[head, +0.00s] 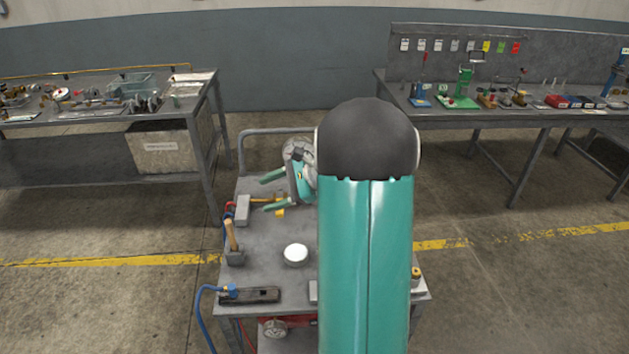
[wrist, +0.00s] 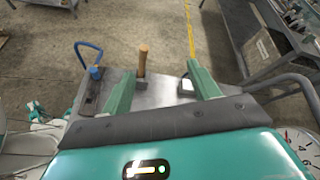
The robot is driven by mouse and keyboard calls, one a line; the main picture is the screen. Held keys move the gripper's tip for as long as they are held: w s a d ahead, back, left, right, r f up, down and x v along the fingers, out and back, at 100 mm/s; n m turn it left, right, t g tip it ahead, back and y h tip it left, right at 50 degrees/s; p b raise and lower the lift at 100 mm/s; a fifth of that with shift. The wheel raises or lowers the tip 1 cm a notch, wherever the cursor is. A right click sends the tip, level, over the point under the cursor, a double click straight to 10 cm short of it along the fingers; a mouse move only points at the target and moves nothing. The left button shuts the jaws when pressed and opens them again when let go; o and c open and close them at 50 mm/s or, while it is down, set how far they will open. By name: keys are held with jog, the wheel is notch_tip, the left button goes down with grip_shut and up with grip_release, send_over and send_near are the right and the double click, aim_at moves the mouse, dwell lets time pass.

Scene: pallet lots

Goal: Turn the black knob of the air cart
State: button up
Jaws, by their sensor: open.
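The air cart (head: 268,275) is a grey wheeled cart with a flat top and a rear push handle. It carries a blue hose (head: 203,305) joined to a dark block (head: 250,296) at its front left. I cannot make out a black knob in either view; my arm hides the cart's right part in the head view. My gripper (head: 263,195) is open over the rear left of the cart, its two teal fingers apart. In the wrist view my gripper (wrist: 160,70) has nothing between its fingers, and the cart top (wrist: 160,93) lies beyond them.
A wooden-handled hammer (head: 231,238), a grey block (head: 243,210) and a white round piece (head: 295,254) are on the cart top. A cluttered table (head: 207,90) stands behind left, and a workbench (head: 510,118) behind right. Floor right of the cart is clear.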

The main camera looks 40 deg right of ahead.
jog(key=s+d+f+m+t+h, duration=0.1)
jog(key=s+d+f+m+t, duration=0.1)
jog(key=d, duration=0.7)
jog(key=s+d+f+m+t+h, duration=0.2)
jog(key=d+f+m+t, duration=0.2)
jog(key=d+f+m, duration=0.2)
jog(key=s+d+f+m+t+h, duration=0.2)
jog(key=d+f+m, duration=0.2)
jog(key=d, duration=0.7)
jog(key=shift+s+d+f+t, duration=0.1)
jog(key=shift+d+f+t, duration=0.1)
jog(key=shift+f, duration=0.2)
jog(key=shift+d+f+t, duration=0.1)
jog(key=shift+f+t, duration=0.1)
jog(key=shift+f, duration=0.15)
jog(key=x, duration=1.3)
jog(key=shift+w+d, duration=0.1)
jog(key=shift+w, duration=0.3)
jog(key=c, duration=1)
jog(key=shift+o, duration=0.2)
jog(key=shift+h, duration=0.4)
jog(key=shift+m+h, duration=0.4)
jog(key=shift+m, duration=0.1)
jog(key=shift+m+g+h, duration=0.15)
jog(key=shift+m+h, duration=1.2)
jog(key=shift+h, duration=0.75)
jog(key=shift+m+g+h, duration=0.15)
jog(key=shift+m+h, duration=1.2)
jog(key=shift+h, duration=1.05)
